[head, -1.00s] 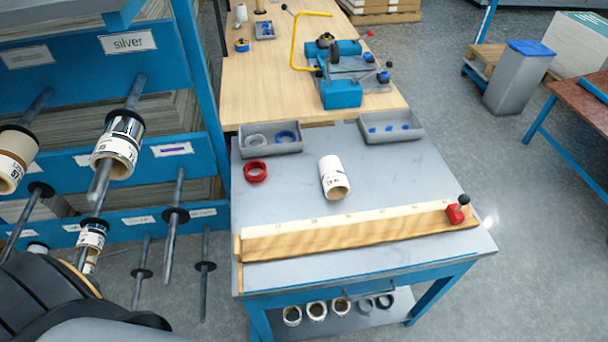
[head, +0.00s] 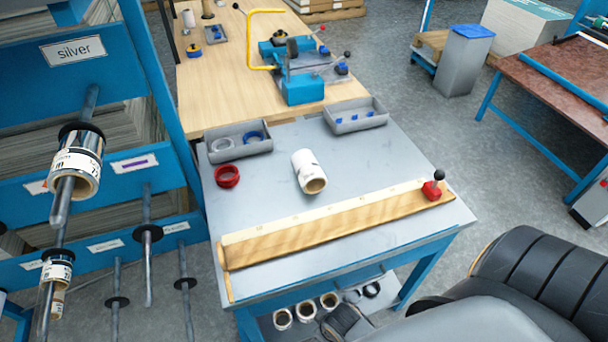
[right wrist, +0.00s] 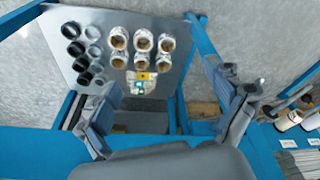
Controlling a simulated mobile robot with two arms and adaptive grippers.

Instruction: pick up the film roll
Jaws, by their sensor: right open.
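A white film roll (head: 308,172) with a brown core lies on its side on the grey table (head: 270,205), behind the wooden ruler bar. More white rolls (head: 306,306) stand on the shelf under the table. The right wrist view shows several rolls (right wrist: 118,40) with brown cores. In that view my right gripper (right wrist: 168,112) is open and empty, its fingers spread wide, apart from the rolls. In the head view my dark right arm enters at the lower right, and part of the gripper shows low by the under-shelf. My left gripper is out of view.
A wooden bar (head: 330,225) with a red clamp (head: 432,191) lies along the table's front. Two grey trays (head: 238,141) and a red ring (head: 227,176) are at the back. The rack (head: 95,120) at left holds rolls on pegs. Black and grey rings (right wrist: 80,50) lie beside the shelf rolls.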

